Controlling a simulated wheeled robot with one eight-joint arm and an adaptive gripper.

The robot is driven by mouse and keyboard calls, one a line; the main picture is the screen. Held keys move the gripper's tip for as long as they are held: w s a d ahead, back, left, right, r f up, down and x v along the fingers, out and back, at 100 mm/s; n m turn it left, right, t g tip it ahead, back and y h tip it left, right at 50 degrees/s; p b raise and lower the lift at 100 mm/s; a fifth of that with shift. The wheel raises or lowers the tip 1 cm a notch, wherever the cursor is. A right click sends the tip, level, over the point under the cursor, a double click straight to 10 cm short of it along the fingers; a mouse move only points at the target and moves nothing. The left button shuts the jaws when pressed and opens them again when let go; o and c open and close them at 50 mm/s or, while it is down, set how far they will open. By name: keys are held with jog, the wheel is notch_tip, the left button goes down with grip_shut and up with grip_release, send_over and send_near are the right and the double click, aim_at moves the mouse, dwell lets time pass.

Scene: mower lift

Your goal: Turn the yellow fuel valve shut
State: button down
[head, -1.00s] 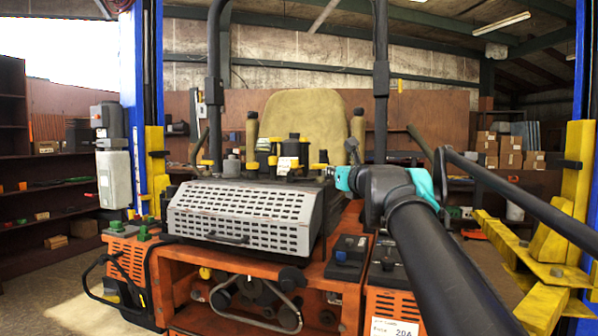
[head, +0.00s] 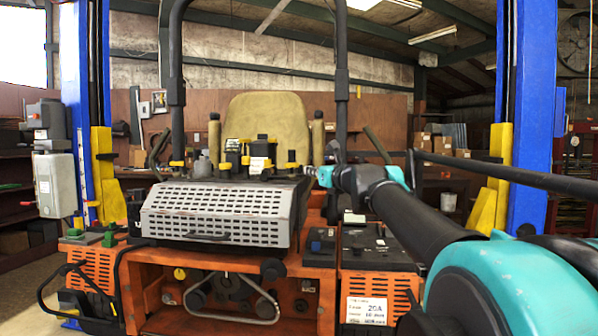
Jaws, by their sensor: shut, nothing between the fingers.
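Several small yellow parts show on the orange mower. Some, such as a yellow-topped fitting (head: 293,160), stand in a row on the dark top behind the grille, and a yellow knob (head: 180,273) sits low in the open front bay. I cannot tell which of them is the fuel valve. My gripper (head: 310,171) is small at the end of my teal and black arm, near the right end of that top row. It looks shut and empty. Contact with any part is too small to tell.
A perforated grey grille (head: 215,214) covers the mower's front top. A dark battery-like box (head: 376,255) sits to its right. Blue lift posts with yellow brackets (head: 494,178) flank the mower. A black roll bar (head: 342,80) rises behind. Floor shows at lower left.

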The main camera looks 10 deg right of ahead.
aim_at(289, 166)
jog(key=x, duration=1.2)
jog(key=shift+w+a, duration=0.15)
jog(key=shift+w, duration=0.2)
